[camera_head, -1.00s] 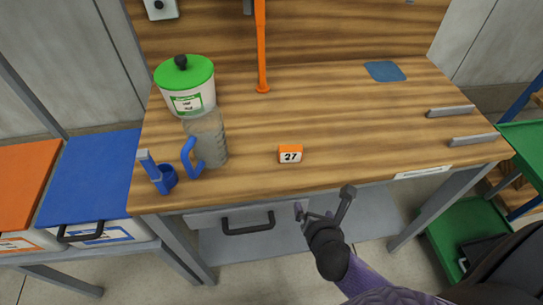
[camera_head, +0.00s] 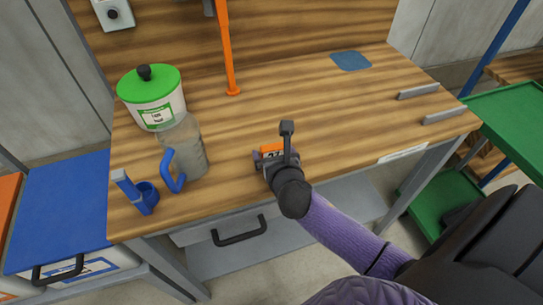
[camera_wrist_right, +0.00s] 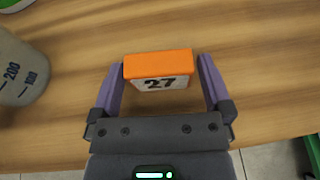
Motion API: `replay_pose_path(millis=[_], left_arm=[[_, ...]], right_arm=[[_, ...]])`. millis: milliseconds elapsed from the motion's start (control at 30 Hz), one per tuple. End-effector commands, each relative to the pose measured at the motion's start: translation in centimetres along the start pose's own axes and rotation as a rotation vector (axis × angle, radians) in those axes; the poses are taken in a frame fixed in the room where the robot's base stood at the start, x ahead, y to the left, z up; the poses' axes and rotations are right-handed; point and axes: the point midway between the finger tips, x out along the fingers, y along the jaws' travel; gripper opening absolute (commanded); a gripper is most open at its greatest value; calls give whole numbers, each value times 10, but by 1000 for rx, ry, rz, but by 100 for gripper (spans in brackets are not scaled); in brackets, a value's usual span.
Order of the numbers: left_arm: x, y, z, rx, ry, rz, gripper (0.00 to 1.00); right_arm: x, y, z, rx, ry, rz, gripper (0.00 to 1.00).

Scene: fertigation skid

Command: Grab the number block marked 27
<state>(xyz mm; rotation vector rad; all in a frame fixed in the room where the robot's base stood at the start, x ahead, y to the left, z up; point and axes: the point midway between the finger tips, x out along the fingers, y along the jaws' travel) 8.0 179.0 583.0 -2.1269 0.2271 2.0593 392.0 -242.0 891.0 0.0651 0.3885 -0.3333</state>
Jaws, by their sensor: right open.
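The number block marked 27 (camera_head: 271,150) is orange with a white face and stands on the wooden bench near its front edge. In the head view my right gripper partly covers it. In the right wrist view the block (camera_wrist_right: 158,68) sits between the fingertips of my right gripper (camera_wrist_right: 160,82), its 27 face turned toward the palm. The fingers are open, one on each side, with a small gap showing at the right finger; at the left finger I cannot tell whether they touch. In the head view my right gripper (camera_head: 272,158) reaches in from the lower right. My left gripper is not in view.
A clear jug with a blue handle (camera_head: 187,147) stands left of the block, beside a blue holder (camera_head: 137,192). A white tub with a green lid (camera_head: 152,97) and an orange post (camera_head: 227,50) are behind.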

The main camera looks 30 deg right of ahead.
Motion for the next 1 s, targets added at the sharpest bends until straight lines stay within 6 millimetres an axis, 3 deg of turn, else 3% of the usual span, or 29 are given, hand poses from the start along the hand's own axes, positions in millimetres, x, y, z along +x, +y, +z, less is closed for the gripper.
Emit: replay_pose_path(millis=[100,300,667,867,1000], left_arm=[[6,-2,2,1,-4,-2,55],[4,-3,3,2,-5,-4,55],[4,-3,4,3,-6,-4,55],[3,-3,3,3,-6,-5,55],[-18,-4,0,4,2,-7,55]], right_arm=[[12,0,-1,1,0,0,100],[11,0,1,1,0,0,98],[11,0,0,1,1,0,24],[10,0,2,1,0,0,23],[-1,0,31,0,-5,2,23]])
